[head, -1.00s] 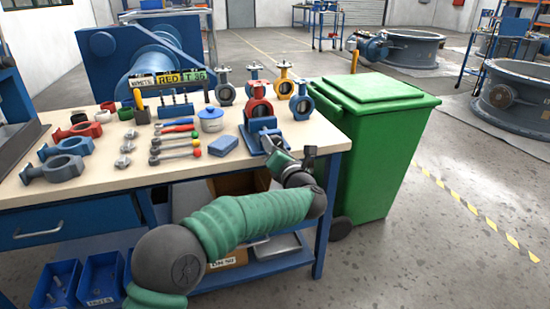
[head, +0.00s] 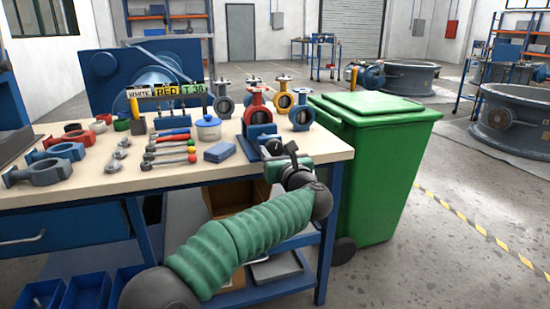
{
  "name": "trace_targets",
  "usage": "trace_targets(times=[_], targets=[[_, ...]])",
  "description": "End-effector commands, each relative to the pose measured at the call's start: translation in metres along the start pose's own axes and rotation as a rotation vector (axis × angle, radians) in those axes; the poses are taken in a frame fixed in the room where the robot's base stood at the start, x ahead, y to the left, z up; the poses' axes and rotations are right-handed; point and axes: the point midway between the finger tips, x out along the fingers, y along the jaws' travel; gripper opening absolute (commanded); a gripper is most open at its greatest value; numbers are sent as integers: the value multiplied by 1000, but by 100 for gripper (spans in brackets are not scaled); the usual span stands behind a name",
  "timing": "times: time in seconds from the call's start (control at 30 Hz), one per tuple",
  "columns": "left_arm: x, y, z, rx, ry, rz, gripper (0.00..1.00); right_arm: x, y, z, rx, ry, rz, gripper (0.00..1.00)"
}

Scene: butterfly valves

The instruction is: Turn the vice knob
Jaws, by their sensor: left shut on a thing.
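The blue vice (head: 257,131) stands at the front right edge of the workbench, with a red butterfly valve (head: 258,108) upright in it. My left gripper (head: 271,151) is at the front of the vice, at the place of its knob. It is shut on the vice knob, which the gripper and wrist hide almost wholly. My left arm with its green sleeve comes up from the bottom left, in front of the bench. My right gripper is not in view.
The wooden benchtop (head: 100,186) holds grey and red valve bodies, tools with coloured handles, a blue block (head: 220,151) and a white-blue pot (head: 208,128). More valves stand behind the vice. A green bin (head: 375,165) stands close on the right.

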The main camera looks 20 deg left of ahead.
Motion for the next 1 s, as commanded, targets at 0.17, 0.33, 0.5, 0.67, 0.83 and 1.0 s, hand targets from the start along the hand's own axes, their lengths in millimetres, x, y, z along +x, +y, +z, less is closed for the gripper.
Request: trace_targets(times=[0.17,0.33,0.5,0.67,0.83,1.0], targets=[[0,-2,-6,-13,11,-4,6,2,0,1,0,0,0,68],[0,-2,-6,-13,12,-4,6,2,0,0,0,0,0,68],[0,-2,-6,-13,11,-4,50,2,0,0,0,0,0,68],[0,-1,-3,-13,6,-2,68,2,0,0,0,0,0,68],[-1,0,-2,-14,3,-1,68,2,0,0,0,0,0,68],[-6,-1,0,-13,2,-2,68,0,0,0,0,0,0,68]])
